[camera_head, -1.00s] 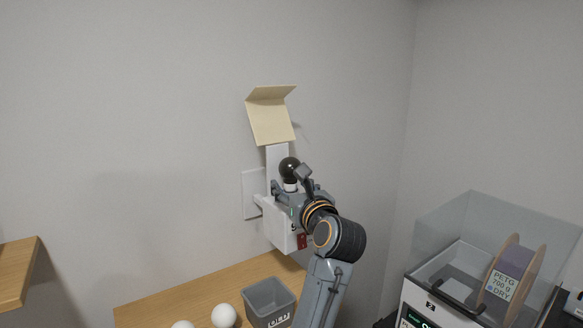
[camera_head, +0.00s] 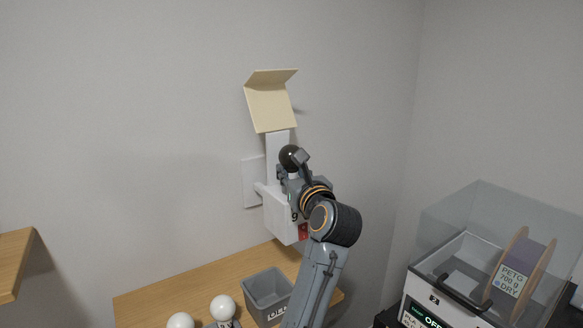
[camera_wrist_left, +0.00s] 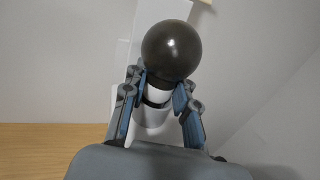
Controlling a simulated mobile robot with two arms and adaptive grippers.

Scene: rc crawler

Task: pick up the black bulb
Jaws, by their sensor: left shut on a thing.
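The black bulb (camera_head: 289,157) is a dark glossy globe at the white wall fixture (camera_head: 279,217), below a cream shade. In the left wrist view the black bulb (camera_wrist_left: 172,50) fills the upper middle, globe up. My left gripper (camera_head: 290,170) is shut on the black bulb. In the left wrist view its two fingers (camera_wrist_left: 157,90) press on both sides just under the globe. A white part shows below the globe between the fingers. I cannot tell whether the bulb is seated in the fixture or clear of it. My right gripper is out of view.
The cream shade (camera_head: 270,104) hangs close above the bulb. A wooden shelf (camera_head: 190,287) below holds a grey bin (camera_head: 267,294) and white bulbs (camera_head: 222,307). A clear-lidded filament dryer (camera_head: 470,260) stands at right. A wooden ledge (camera_head: 14,262) is at left.

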